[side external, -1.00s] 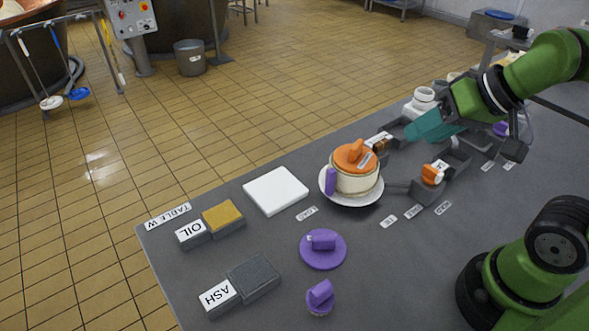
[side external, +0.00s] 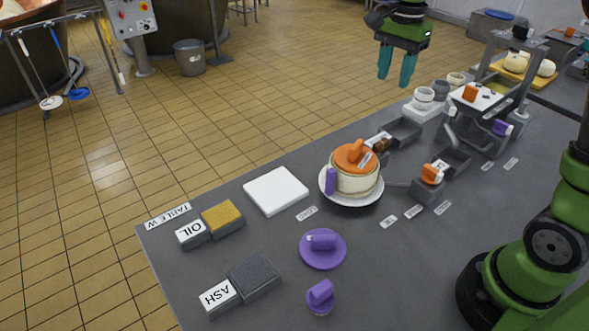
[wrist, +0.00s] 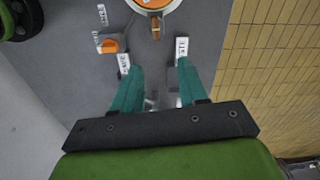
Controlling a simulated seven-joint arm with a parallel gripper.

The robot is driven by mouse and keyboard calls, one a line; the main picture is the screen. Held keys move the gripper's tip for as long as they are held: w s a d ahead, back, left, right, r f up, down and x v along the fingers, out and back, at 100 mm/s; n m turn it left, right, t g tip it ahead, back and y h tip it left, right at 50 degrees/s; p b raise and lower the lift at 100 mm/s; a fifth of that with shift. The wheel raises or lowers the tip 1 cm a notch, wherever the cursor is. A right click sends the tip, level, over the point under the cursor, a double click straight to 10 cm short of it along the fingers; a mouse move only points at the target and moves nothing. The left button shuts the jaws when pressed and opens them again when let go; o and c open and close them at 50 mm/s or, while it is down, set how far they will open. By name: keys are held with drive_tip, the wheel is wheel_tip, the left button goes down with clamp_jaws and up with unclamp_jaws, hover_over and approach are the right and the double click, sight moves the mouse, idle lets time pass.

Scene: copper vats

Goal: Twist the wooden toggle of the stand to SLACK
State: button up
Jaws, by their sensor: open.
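A small brown wooden piece, which looks like the toggle (side external: 380,142), is just behind the round pot (side external: 352,183) with an orange lid, which sits on a white round base. The toggle also shows below the pot's rim in the wrist view (wrist: 155,27). I cannot read which way it is set. My gripper (side external: 397,84) is open and empty, raised with its teal fingers pointing down, well apart from the toggle. In the wrist view its fingertips (wrist: 161,66) are spread apart, with the toggle ahead of the gap.
A grey frame (side external: 497,45) with a white top and orange block stands at the right. Grey trays (side external: 403,131), a low box with an orange knob (side external: 432,174), white cups (side external: 424,95) and a purple disc (side external: 323,250) are on the table. A white slab (side external: 275,191) lies left of the pot.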

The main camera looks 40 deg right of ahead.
drive_tip(key=m, duration=0.1)
approach(381, 142)
wheel_tip(381, 142, down, 9)
drive_tip(key=shift+w+d+r, duration=0.1)
drive_tip(key=shift+d+r, duration=0.1)
idle(0.3)
clamp_jaws()
